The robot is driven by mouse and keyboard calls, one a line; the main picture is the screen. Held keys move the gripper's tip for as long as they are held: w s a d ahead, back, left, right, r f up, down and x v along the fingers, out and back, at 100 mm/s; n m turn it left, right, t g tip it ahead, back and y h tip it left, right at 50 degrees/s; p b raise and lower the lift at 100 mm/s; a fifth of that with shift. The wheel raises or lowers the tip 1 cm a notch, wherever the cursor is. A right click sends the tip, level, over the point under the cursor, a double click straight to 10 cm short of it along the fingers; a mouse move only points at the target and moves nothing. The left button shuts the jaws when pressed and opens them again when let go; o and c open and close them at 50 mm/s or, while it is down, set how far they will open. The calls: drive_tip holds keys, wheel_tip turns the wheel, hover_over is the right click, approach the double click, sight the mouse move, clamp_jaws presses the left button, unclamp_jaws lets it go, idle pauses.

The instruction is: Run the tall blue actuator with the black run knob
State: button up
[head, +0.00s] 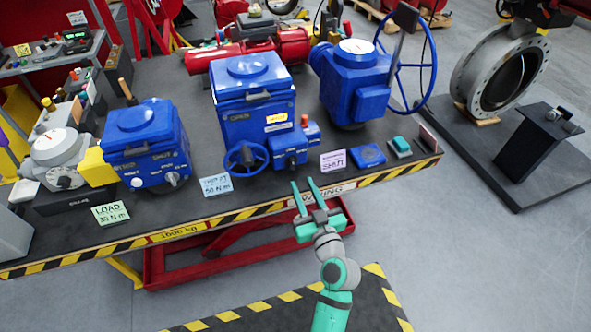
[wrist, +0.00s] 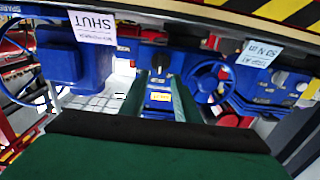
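The tall blue actuator (head: 252,85) stands mid-table in the head view, with an OPEN label and a blue handwheel (head: 246,159) at its front. A small blue control box (head: 303,135) with a red button on top sits at its right front. The black run knob (head: 291,162) is on the box's front face; it also shows in the wrist view (wrist: 161,62), which looks upside down. My gripper (head: 302,181) is open and empty, its two green fingers apart in front of the table edge, just short of the box. In the wrist view the knob appears beyond and between the fingers (wrist: 160,100).
A shorter blue actuator (head: 145,140) stands left, and another with a large handwheel (head: 355,80) stands right. Paper tags (head: 216,185) and a SHUT tag (head: 333,160) stand along the front. A blue plate (head: 368,156) lies right. The striped table edge (head: 200,222) is near my gripper.

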sight(293, 165)
drive_tip(key=x, duration=0.7)
drive_tip(key=shift+w+a, duration=0.1)
drive_tip(key=shift+w, duration=0.15)
drive_tip(key=shift+f, duration=0.1)
clamp_jaws()
